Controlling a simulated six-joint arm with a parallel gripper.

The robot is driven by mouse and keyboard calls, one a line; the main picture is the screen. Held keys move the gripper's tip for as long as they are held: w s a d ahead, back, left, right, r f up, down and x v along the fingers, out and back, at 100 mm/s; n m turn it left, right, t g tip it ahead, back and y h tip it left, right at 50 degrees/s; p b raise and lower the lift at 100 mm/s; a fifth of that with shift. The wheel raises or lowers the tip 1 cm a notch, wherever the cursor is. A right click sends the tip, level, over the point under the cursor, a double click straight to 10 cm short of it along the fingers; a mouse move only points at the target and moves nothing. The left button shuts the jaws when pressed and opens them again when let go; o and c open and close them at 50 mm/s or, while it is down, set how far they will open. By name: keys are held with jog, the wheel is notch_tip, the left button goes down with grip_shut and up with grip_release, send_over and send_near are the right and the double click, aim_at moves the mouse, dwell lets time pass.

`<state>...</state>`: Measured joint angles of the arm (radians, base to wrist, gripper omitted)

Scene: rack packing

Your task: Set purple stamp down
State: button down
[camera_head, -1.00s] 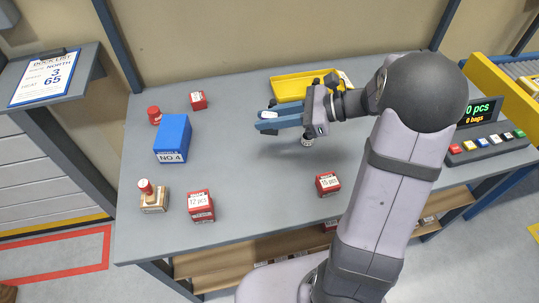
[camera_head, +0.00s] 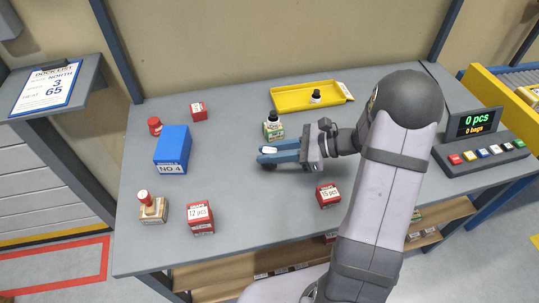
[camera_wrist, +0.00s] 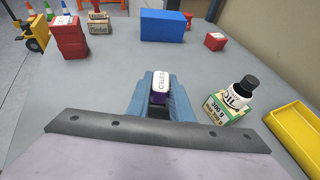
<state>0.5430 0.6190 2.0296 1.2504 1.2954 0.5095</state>
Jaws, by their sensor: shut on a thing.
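The purple stamp (camera_wrist: 160,98) has a white labelled top and a purple lower part. My gripper (camera_wrist: 160,90) is shut on it, with a blue finger on each side. In the head view my gripper (camera_head: 266,156) is over the middle of the table (camera_head: 245,200), and the white top of the stamp (camera_head: 268,150) shows between the fingers. The fingers hide most of the stamp. I cannot tell whether its base touches the table.
A dark-capped bottle with a green-and-white box (camera_head: 273,127) stands just behind my gripper. A red 15 pcs box (camera_head: 328,195) is at front right. A yellow tray (camera_head: 290,103) is behind.

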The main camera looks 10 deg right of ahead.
jog(key=shift+f, duration=0.55)
jog(key=shift+f, duration=0.15)
jog(key=c, duration=1.6)
grip_release()
jog(key=shift+s+d+r, duration=0.15)
jog(key=shift+d+r, duration=0.2)
jog(key=shift+d, duration=0.1)
jog(key=b+v, duration=0.1)
jog(key=v, duration=1)
